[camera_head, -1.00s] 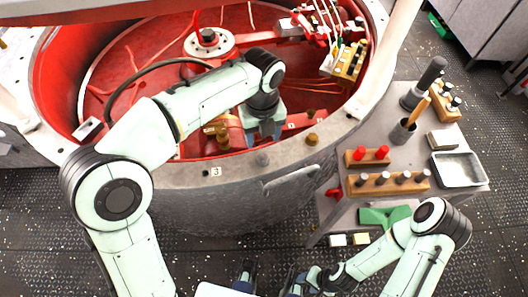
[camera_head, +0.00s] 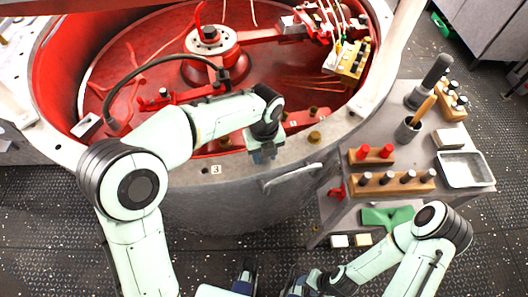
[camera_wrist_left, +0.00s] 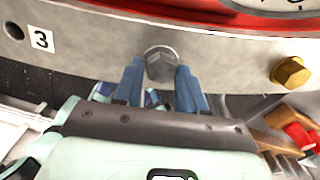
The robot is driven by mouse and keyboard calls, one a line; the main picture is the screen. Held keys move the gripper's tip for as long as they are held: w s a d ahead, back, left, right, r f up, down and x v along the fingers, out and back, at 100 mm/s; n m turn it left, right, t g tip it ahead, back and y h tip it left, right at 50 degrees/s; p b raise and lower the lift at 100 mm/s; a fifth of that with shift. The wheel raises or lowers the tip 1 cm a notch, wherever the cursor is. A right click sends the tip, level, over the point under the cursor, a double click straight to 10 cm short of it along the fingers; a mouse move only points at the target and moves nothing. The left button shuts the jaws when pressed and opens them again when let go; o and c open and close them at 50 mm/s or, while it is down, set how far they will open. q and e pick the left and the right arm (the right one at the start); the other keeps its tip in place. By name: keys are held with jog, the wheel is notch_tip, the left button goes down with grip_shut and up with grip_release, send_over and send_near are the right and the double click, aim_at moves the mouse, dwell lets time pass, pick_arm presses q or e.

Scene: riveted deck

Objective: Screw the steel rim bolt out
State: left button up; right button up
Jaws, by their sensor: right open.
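The steel rim bolt (camera_wrist_left: 161,62) shows its grey hex head on the vessel's rim in the left wrist view. In the head view my left gripper hides it. My left gripper (camera_wrist_left: 159,68) has its blue fingers on either side of the bolt head, with a narrow gap on each side, so it looks open. In the head view my left gripper (camera_head: 263,157) is over the front rim (camera_head: 185,172), pointing down. My right gripper (camera_head: 293,283) is open and low at the bottom edge, away from the rim.
A brass bolt (camera_head: 314,137) stands on the rim right of the steel one. A plate marked 3 (camera_head: 215,170) lies to the left. The cart (camera_head: 415,158) at right carries bolt racks (camera_head: 392,184), a tool cup (camera_head: 407,131) and a metal tray (camera_head: 466,169). A handle (camera_head: 293,176) is below the rim.

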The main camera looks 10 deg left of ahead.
pick_arm(q)
jog(key=c, duration=0.6)
jog(key=shift+o, duration=0.2)
jog(key=shift+n, duration=0.3)
